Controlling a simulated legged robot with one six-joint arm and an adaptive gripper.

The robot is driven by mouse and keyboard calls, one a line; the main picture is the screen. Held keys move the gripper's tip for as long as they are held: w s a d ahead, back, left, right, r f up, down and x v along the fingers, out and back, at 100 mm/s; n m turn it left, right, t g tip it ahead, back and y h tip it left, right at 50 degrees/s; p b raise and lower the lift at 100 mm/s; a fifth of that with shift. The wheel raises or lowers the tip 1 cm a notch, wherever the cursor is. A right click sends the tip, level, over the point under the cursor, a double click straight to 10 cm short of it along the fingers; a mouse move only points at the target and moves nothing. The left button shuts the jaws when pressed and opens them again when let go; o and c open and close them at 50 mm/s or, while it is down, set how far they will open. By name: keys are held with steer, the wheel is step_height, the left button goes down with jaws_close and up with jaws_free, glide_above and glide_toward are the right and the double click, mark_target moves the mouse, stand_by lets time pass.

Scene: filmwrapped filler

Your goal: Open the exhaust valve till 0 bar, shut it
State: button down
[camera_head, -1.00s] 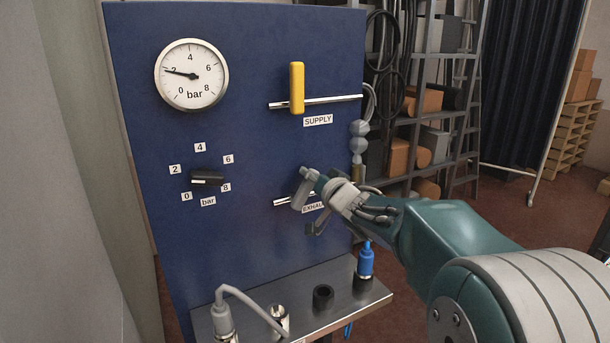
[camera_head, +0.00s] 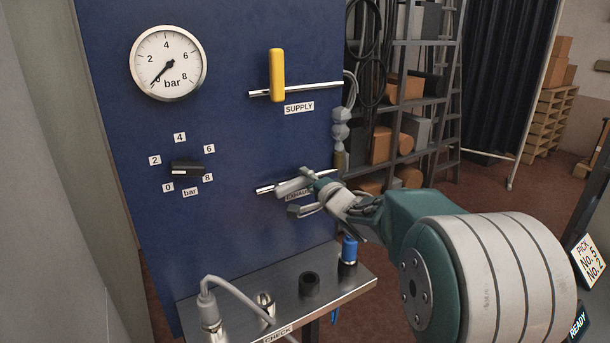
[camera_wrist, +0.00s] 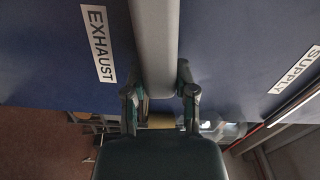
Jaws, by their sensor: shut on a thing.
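The pressure gauge (camera_head: 168,64) has its needle at lower left, at about 0 bar. The grey exhaust valve handle (camera_head: 291,187) now lies roughly in line with its pipe (camera_head: 264,190). My gripper (camera_head: 318,198) is shut on this handle. In the wrist view the handle (camera_wrist: 153,45) runs between the two fingers (camera_wrist: 159,98), beside the EXHAUST label (camera_wrist: 98,43). My gripper partly covers that label in the head view. The yellow supply valve handle (camera_head: 277,75) stands upright, across its pipe (camera_head: 325,88).
A black knob (camera_head: 187,169) with a bar scale sits left on the blue panel (camera_head: 225,140). Below, a metal shelf (camera_head: 235,291) bears a grey hose fitting, a black ring (camera_head: 309,284) and a blue-topped connector (camera_head: 349,250). A loaded rack (camera_head: 430,100) stands behind at right.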

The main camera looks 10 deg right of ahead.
steer(key=shift+d+f+m, duration=0.1)
steer(key=shift+f+m, duration=0.4)
steer(key=shift+m, duration=0.1)
steer(key=shift+f, duration=0.1)
steer(key=shift+c, duration=2)
jaws_free()
steer(key=shift+w, duration=0.1)
steer(key=v, duration=1.2)
